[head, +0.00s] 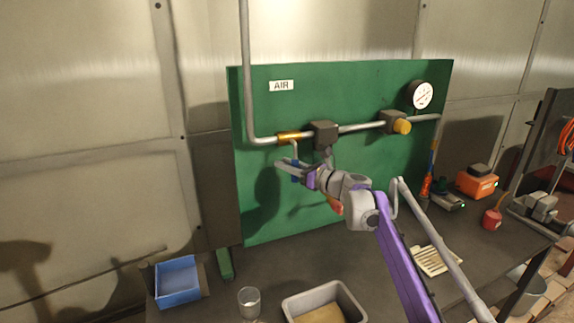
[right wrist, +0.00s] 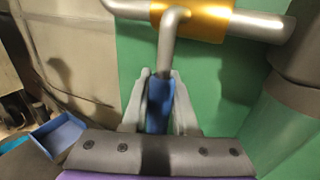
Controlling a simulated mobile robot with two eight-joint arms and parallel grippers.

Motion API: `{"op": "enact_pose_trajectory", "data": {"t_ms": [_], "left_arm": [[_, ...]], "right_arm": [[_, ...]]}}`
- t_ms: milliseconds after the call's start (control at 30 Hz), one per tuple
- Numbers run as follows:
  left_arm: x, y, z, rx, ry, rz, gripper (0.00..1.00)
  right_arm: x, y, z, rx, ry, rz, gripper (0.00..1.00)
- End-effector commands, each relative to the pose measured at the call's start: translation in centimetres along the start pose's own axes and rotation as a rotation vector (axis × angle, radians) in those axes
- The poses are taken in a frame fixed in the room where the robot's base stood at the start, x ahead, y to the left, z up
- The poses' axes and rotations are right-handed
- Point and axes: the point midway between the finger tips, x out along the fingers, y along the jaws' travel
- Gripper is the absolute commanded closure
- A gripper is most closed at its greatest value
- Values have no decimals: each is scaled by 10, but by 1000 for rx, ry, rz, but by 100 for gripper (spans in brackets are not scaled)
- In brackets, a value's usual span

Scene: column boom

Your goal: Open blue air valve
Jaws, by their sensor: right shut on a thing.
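The air valve has a brass-yellow body (head: 289,136) on the grey pipe, under the AIR label on the green panel. It also shows at the top of the right wrist view (right wrist: 196,18). A bent grey lever comes off it and points down, ending in a blue handle (right wrist: 158,108). The blue handle (head: 295,171) is partly hidden by my gripper in the head view. My right gripper (head: 288,166) is shut on the blue handle, with one finger on each side in the right wrist view (right wrist: 160,100). My left gripper is not in view.
The panel also carries a dark box (head: 325,134), a yellow knob (head: 402,126) and a pressure gauge (head: 422,95). On the bench stand a blue bin (head: 178,280), a glass (head: 249,302), a grey tray (head: 296,306) and an orange device (head: 477,181).

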Motion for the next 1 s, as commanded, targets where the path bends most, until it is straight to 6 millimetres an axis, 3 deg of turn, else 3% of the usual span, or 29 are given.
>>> {"op": "enact_pose_trajectory", "data": {"t_ms": [467, 1000], "left_arm": [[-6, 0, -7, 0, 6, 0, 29], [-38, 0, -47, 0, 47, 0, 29]], "right_arm": [[-1, -4, 2, -47, 22, 0, 100], [-13, -28, 6, -380, 190, -1, 100]]}}
